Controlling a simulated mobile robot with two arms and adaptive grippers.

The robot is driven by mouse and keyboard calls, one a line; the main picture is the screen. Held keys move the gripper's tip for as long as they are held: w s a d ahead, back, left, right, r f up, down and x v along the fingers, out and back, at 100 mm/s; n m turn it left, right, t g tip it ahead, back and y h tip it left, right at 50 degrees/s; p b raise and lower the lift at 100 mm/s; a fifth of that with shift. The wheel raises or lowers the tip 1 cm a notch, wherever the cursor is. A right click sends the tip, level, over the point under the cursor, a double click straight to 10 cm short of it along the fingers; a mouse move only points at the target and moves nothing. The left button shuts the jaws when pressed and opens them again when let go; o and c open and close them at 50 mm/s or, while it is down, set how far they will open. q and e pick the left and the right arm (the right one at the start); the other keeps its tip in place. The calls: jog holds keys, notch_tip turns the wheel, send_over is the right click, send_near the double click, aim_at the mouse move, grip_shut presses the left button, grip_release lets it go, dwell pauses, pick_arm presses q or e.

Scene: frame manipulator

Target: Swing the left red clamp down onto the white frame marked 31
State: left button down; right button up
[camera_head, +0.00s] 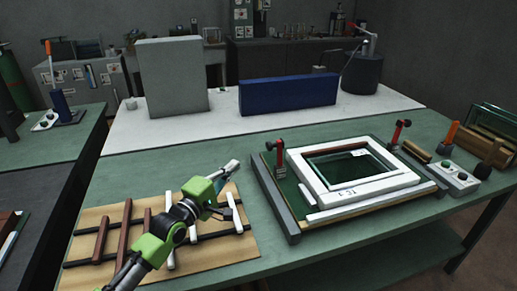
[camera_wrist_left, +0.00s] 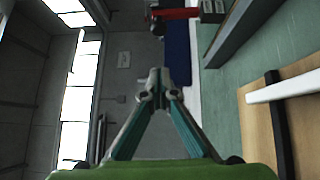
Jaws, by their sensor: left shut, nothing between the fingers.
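The white frame marked 31 (camera_head: 345,194) lies flat on a green fixture (camera_head: 290,189) with grey side rails. The left red clamp (camera_head: 279,157) stands raised at the fixture's back left, beside the frame. A red part, probably this clamp (camera_wrist_left: 178,13), shows at the top of the left wrist view. My left gripper (camera_head: 231,167) is shut and empty, to the left of the clamp and apart from it. Its fingertips (camera_wrist_left: 155,84) meet in the left wrist view. The right red clamp (camera_head: 400,132) stands raised at the fixture's back right. My right gripper is not in view.
A wooden board (camera_head: 95,218) with brown and white bars lies under my left arm. A blue block (camera_head: 288,95) and a grey block (camera_head: 172,78) stand behind. A control box (camera_head: 455,175) and a wooden rack (camera_head: 488,145) are at right.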

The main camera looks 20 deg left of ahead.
pick_arm(q)
jog(key=w+d+p, duration=0.2)
jog(key=w+d, duration=0.3)
jog(key=w, duration=0.5)
jog(key=shift+d+r, duration=0.15)
jog(key=shift+r, duration=0.15)
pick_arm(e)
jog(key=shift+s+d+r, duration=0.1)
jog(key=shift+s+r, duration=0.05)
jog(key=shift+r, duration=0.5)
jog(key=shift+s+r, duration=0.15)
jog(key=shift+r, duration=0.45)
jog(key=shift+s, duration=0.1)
pick_arm(q)
jog(key=shift+r, duration=0.1)
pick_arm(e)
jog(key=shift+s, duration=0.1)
